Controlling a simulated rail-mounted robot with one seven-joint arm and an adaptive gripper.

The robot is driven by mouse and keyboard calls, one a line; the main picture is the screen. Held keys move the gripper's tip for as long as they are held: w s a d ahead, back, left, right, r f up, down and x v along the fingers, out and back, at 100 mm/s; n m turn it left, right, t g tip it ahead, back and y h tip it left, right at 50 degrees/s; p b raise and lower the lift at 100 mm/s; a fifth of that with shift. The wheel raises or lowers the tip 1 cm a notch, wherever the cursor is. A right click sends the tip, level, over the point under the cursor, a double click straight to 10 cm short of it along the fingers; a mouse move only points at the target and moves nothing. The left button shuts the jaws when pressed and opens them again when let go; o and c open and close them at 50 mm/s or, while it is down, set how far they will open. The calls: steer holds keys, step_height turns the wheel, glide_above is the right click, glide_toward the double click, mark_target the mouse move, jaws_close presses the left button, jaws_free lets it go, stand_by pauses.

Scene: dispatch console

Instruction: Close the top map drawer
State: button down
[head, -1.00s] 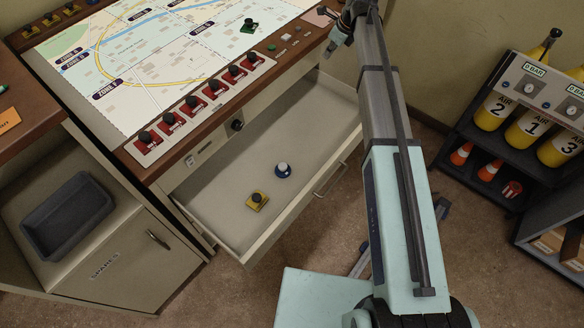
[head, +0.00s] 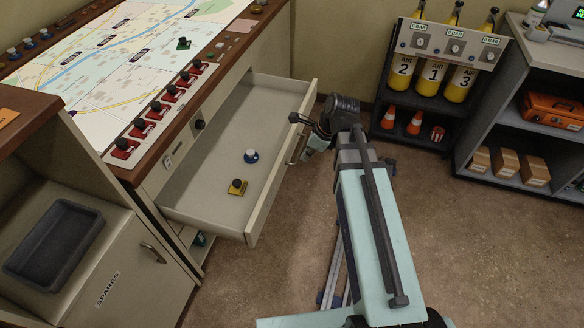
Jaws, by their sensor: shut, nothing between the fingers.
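The top map drawer (head: 222,186) stands pulled out from the console, in the head view. Its front panel (head: 274,195) faces right, with a bar handle (head: 299,147) toward the far end. A yellow piece with a black knob (head: 237,187) and a blue-and-white round piece (head: 251,156) lie inside. My gripper (head: 308,150) is at the far part of the drawer front, outside it and close to the handle. It is shut and empty. The fingertips are small and partly hidden, so I cannot tell whether they touch the front or handle.
The map console (head: 140,60) carries red-based knobs (head: 171,92) along its edge. A spares cabinet (head: 140,278) with a grey tray (head: 52,245) stands at lower left. An air cylinder rack (head: 431,75) and shelves (head: 515,150) stand at the right. Floor before the drawer is partly clear.

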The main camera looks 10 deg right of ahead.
glide_toward(279, 175)
step_height(279, 175, down, 4)
steer(key=s+d, duration=0.1)
steer(key=d, duration=0.1)
steer(key=shift+w+a+r+p, duration=0.15)
steer(key=shift+w+a, duration=0.05)
steer(key=shift+a, duration=0.4)
steer(key=shift+w+a+r+p, duration=0.1)
steer(key=shift+w+a+p, duration=0.15)
steer(key=shift+a, duration=0.3)
steer(key=shift+w+a+r+p, duration=0.1)
steer(key=shift+w+a+r, duration=0.1)
steer(key=shift+a, duration=0.4)
